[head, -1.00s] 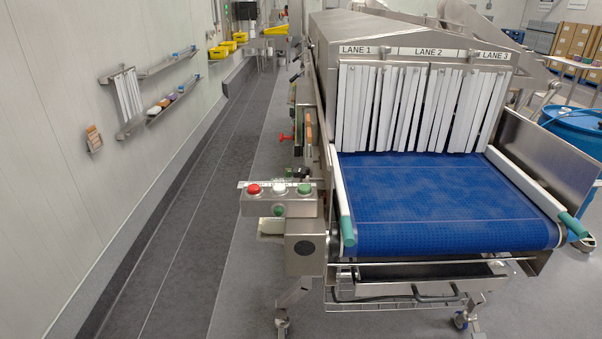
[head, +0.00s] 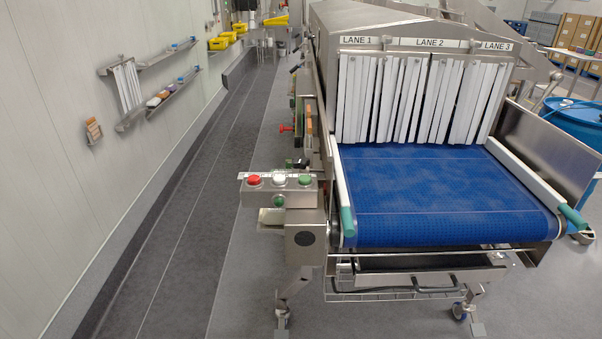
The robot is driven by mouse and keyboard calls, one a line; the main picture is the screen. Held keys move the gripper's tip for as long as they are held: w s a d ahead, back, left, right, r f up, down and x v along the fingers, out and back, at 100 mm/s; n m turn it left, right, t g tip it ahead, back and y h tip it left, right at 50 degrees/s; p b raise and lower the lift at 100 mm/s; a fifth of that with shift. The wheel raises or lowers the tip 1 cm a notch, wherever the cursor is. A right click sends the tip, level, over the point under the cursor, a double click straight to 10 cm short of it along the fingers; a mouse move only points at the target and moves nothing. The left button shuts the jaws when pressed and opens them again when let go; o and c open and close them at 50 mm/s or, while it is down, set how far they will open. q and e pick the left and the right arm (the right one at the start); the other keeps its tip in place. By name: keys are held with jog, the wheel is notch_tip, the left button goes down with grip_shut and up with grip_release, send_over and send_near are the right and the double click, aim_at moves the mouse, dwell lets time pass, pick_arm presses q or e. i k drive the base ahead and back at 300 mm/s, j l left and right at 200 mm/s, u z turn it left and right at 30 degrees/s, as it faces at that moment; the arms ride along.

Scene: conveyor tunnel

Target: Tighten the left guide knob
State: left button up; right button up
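The left guide rail (head: 337,176) is a white bar with a teal end (head: 347,221) along the left edge of the blue conveyor belt (head: 440,190). The right guide rail (head: 522,172) is a matching white bar with a teal end (head: 572,217). I cannot make out for certain which part is the left guide knob. A small dark part (head: 296,164) sits on the machine's left side, behind the control box, too small to identify. Neither of my grippers is in view.
A control box (head: 304,239) with red (head: 254,180), white and green buttons juts out at the machine's left front. White strip curtains (head: 415,100) hang at the tunnel mouth. Wall shelves (head: 160,100) stand left. The grey aisle (head: 190,210) is clear. A blue drum (head: 575,120) stands right.

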aim_at(300, 163)
jog(key=i+j+z, duration=0.4)
jog(key=j, duration=0.3)
jog(key=i+j+z, duration=0.2)
jog(key=j, duration=0.25)
jog(key=i, duration=0.05)
